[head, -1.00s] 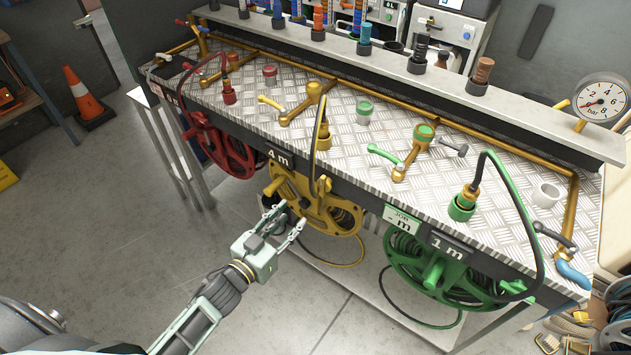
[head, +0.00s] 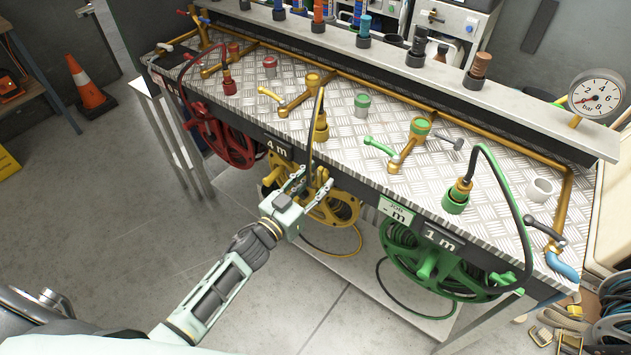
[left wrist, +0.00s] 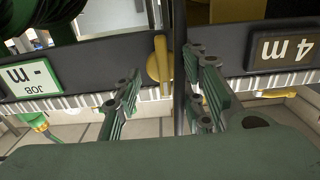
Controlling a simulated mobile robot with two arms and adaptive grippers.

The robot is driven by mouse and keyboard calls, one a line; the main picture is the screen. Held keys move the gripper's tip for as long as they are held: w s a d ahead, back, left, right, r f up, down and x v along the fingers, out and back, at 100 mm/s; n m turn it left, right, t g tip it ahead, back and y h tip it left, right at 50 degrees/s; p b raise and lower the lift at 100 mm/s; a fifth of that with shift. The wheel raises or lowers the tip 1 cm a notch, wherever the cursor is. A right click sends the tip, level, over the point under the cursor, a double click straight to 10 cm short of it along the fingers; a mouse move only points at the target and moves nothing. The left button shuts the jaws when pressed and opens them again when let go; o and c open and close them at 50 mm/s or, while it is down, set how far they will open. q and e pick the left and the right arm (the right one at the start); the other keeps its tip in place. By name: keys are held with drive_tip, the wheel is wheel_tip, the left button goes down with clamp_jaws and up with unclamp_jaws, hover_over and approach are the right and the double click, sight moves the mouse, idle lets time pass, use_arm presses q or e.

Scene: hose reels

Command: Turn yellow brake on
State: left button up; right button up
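The yellow hose reel (head: 335,210) hangs under the bench front beneath the "4 m" sign (head: 279,148). A small yellow lever (head: 322,174), which looks like its brake, stands at the bench edge; in the left wrist view the yellow lever (left wrist: 160,60) shows upright between my fingers, beside a black hose (left wrist: 180,70). My left gripper (head: 313,184) is open, with its fingertips close to the lever and the reel's top. Whether either finger touches the lever I cannot tell. The left wrist view is upside down. My right gripper is not in view.
A red reel (head: 221,135) hangs to the left and a green reel (head: 440,265) to the right. The bench top (head: 310,130) carries brass valves and hose couplings. The black hose rises from the yellow reel in front of the bench edge.

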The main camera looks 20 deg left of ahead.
use_arm(q)
clamp_jaws()
